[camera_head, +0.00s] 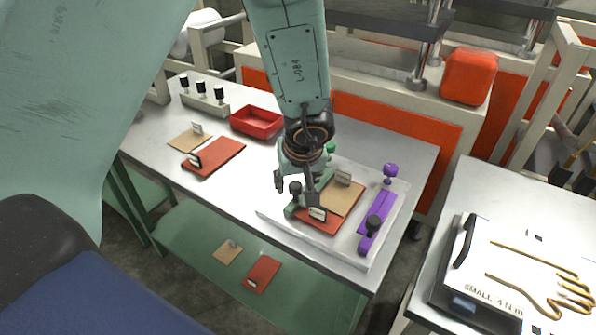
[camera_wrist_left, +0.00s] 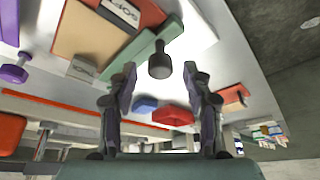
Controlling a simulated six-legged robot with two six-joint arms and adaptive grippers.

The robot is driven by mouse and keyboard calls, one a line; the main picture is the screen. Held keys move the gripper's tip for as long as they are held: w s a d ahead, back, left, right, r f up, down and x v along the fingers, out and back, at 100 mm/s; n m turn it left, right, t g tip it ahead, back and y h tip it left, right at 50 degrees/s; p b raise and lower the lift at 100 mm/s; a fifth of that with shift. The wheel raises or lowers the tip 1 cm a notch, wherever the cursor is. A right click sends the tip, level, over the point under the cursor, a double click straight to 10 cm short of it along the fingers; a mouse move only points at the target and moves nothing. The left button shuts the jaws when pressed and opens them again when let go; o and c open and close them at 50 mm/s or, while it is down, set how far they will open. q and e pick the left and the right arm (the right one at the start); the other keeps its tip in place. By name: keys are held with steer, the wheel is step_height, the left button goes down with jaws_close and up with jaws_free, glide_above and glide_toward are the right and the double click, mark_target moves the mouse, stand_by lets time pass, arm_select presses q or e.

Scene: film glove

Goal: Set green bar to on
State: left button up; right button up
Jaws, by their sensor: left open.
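The green bar (camera_wrist_left: 139,50) lies on a pale plate (camera_head: 352,254), along the left side of a red card (camera_head: 327,225) and a tan card (camera_head: 346,199). A black knob (camera_head: 295,187) stands at its near end, and a green knob (camera_head: 330,147) shows at its far end; my gripper hides much of the bar between. My left gripper (camera_head: 296,181) is open, above the bar. In the left wrist view its fingers (camera_wrist_left: 162,85) are apart and empty, with the black knob (camera_wrist_left: 160,62) seen between and beyond their tips. My right gripper is not in view.
A purple bar (camera_head: 376,220) with purple and black knobs lies on the plate's right side. A red tray (camera_head: 257,122), more cards (camera_head: 214,157) and a block with several black knobs (camera_head: 204,103) stand at left. A side table (camera_head: 486,200) holds a glove device.

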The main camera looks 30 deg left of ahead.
arm_select(q)
steer(key=v, duration=0.6)
steer(key=shift+r, duration=0.15)
steer(key=shift+s+d, duration=0.1)
stand_by(0.5)
steer(key=s+a+f+m+g+y+b, duration=0.1)
steer(key=s+a+f+m+y+b, duration=0.2)
steer(key=s+f, duration=0.65)
steer(key=s+a+f+m+g+b, duration=0.2)
steer(key=s+a+f, duration=0.4)
steer(key=f, duration=0.6)
steer(key=s+d+f+m+h+b, duration=0.2)
steer(key=s+d+f+h, duration=0.3)
steer(key=s+d+f, duration=0.5)
steer(key=s+f+b, duration=0.1)
steer(key=s+f, duration=0.1)
steer(key=s, duration=0.1)
steer(key=shift+f+m+h, duration=0.25)
steer(key=shift+m+h, duration=0.15)
